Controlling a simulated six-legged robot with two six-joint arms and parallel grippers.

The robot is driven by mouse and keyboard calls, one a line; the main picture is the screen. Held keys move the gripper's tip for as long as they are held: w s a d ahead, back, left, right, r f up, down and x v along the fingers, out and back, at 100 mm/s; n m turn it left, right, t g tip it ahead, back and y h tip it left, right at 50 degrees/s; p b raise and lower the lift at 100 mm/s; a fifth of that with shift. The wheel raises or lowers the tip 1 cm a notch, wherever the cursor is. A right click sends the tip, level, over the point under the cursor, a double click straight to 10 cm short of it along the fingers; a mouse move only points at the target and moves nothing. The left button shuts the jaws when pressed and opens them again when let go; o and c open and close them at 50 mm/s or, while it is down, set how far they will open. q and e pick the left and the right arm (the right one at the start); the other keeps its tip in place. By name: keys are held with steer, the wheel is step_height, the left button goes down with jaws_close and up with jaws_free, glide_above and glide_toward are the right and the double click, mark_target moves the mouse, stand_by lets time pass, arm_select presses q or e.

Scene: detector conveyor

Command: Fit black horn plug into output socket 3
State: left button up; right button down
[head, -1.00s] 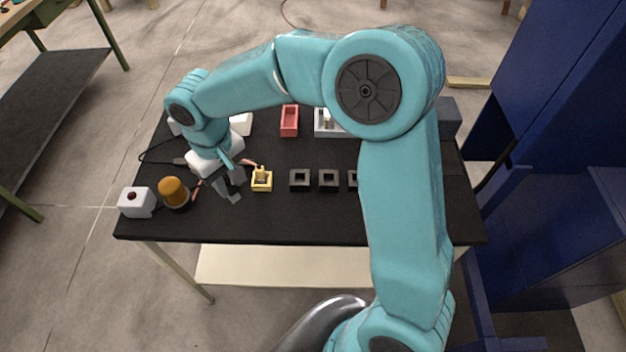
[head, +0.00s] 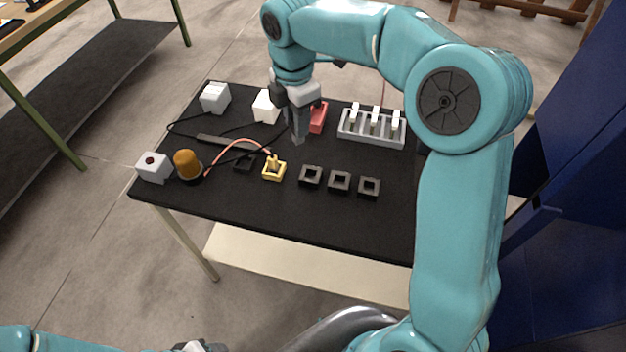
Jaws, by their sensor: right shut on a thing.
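My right gripper (head: 297,138) is shut, above the table in front of the red holder, with its fingers pointing down. What it grips is dark and mostly hidden by the fingers; it appears to be the black horn plug. Three black sockets (head: 339,181) stand in a row at the table's front right, apart from the gripper; I cannot read any number on them. A low black holder (head: 244,163) lies left of the yellow holder. My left gripper (head: 200,346) is only partly in view at the bottom edge, and its jaws cannot be made out.
A yellow holder (head: 273,174) has a yellow plug in it. An orange lamp (head: 187,163) and a white box (head: 152,166) stand at the left. Cables loop across the table's left half. The red holder (head: 318,118) and a grey rack (head: 371,135) with white levers stand at the back.

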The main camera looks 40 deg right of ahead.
step_height(320, 180, up, 2)
steer(key=d+n, duration=0.3)
steer(key=n, duration=0.4)
steer(key=n+b, duration=0.2)
glide_above(311, 177)
steer(key=f, duration=1.9)
steer(key=shift+s+a+f, duration=0.1)
steer(key=shift+s+a, duration=0.15)
steer(key=shift+s, duration=0.1)
steer(key=shift+f, duration=0.1)
steer(key=c, duration=0.9)
jaws_free()
